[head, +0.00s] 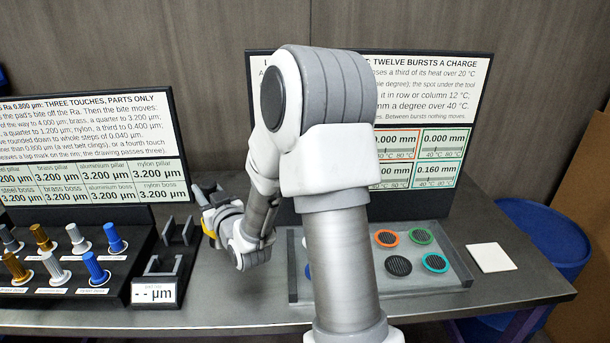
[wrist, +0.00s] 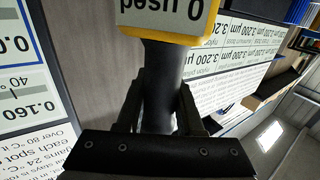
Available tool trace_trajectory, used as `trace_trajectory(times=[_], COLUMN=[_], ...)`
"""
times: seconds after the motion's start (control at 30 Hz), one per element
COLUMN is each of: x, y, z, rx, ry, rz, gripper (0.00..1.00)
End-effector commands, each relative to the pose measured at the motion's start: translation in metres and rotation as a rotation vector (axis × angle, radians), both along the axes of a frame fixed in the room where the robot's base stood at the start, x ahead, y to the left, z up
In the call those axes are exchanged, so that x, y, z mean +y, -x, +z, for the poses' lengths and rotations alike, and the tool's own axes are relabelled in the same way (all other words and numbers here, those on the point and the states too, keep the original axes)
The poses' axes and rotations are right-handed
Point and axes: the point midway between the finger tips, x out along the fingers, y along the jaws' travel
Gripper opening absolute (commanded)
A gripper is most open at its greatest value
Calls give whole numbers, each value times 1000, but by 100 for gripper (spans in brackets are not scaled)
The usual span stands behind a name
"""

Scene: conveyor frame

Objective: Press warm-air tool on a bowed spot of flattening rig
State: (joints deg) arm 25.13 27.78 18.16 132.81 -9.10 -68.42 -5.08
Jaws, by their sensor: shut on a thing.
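My gripper (wrist: 160,112) is shut on the dark handle of the warm-air tool (wrist: 163,70). The tool's yellow-framed display shows upside down in the wrist view and reads "0 used". In the head view a bit of the tool's yellow (head: 208,229) shows beside my wrist, left of the flattening rig (head: 345,290). The rig is a grey tray with round dark pads in coloured rings, including an orange one (head: 387,238), a green one (head: 420,236) and a teal one (head: 435,263). My arm hides the rig's left middle. The tool is apart from the visible pads.
A sign board (head: 440,100) behind the rig has readouts; the teal-framed one reads 0.160 mm. At left are a rack of coloured pillars (head: 50,265), a black holder (head: 165,265) and another sign (head: 90,130). A white square (head: 491,257) lies right of the rig.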

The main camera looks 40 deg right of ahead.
Motion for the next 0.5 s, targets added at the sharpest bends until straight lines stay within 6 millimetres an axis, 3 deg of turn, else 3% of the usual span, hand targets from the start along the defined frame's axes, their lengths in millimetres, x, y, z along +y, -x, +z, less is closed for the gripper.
trace_trajectory(times=[0.03,0.1,0.5], x=[-23,-49,-170], y=[4,11,76], z=[6,11,27], rx=[-8,-8,-4], ry=[5,5,4], rz=[-14,-19,-51], gripper=[0,0,0])
